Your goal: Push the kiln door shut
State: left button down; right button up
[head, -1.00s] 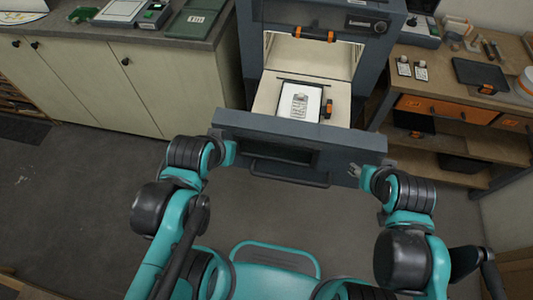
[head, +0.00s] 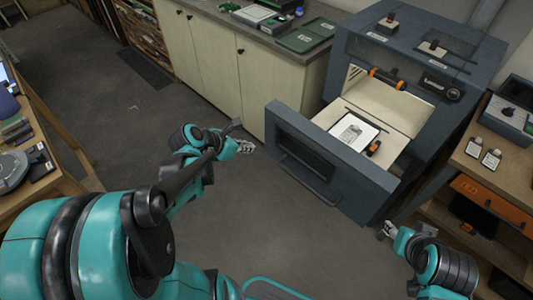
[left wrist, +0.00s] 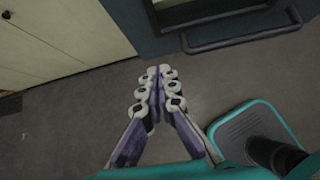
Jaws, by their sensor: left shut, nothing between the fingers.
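The dark grey kiln (head: 415,65) stands open. Its drawer-like door (head: 343,190) is pulled out toward me, with a window and a bar handle (head: 310,184) on its front. A white panel (head: 352,132) lies on the pale floor behind the door. My left gripper (head: 246,146) is shut and empty, left of the door front with a gap between them. In the left wrist view its fingers (left wrist: 158,82) are together, and the door's handle (left wrist: 245,36) shows beyond. My right gripper (head: 386,230) is near the door's right end; its finger opening is too small to judge.
Pale cabinets (head: 205,50) with a dark countertop stand left of the kiln. A wooden workbench (head: 496,165) with an orange drawer is on the right. Another table (head: 45,165) is at the far left. The grey floor before the door is clear.

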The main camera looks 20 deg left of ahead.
pick_arm(q)
jog(key=b+x, duration=0.1)
jog(key=x, duration=0.3)
jog(key=w+r+b+x, duration=0.1)
jog(key=b+x, duration=0.1)
jog(key=x, duration=0.2)
jog(key=b+x, duration=0.2)
jog(key=x, duration=0.2)
jog(key=shift+w+d, duration=0.15)
jog(key=shift+w, duration=0.15)
jog(key=shift+w+d+r, duration=0.1)
jog(key=shift+w, duration=0.35)
